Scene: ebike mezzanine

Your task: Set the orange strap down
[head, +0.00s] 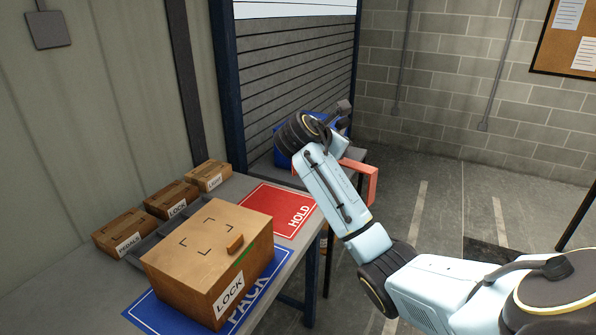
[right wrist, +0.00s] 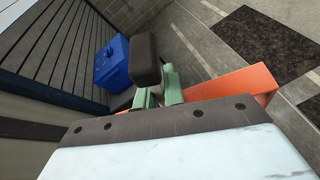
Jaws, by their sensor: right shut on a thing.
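The orange strap (head: 372,184) shows in the head view as a stiff, angular band beyond my right forearm, past the right edge of the table. It also shows in the right wrist view (right wrist: 240,84), running right from the green finger pads. My right gripper (right wrist: 160,96) is shut on the strap and holds it up off the surfaces. In the head view my wrist and forearm hide part of the strap and the grip. My left gripper is in neither view.
A large LOCK box (head: 205,250) stands on the blue PACK mat (head: 155,314). The red HOLD mat (head: 275,205) looks bare. Small boxes, PEDALS (head: 122,230), LOCK (head: 170,198) and LIGHT (head: 208,175), line the wall. A blue bin (head: 287,152) stands behind my wrist.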

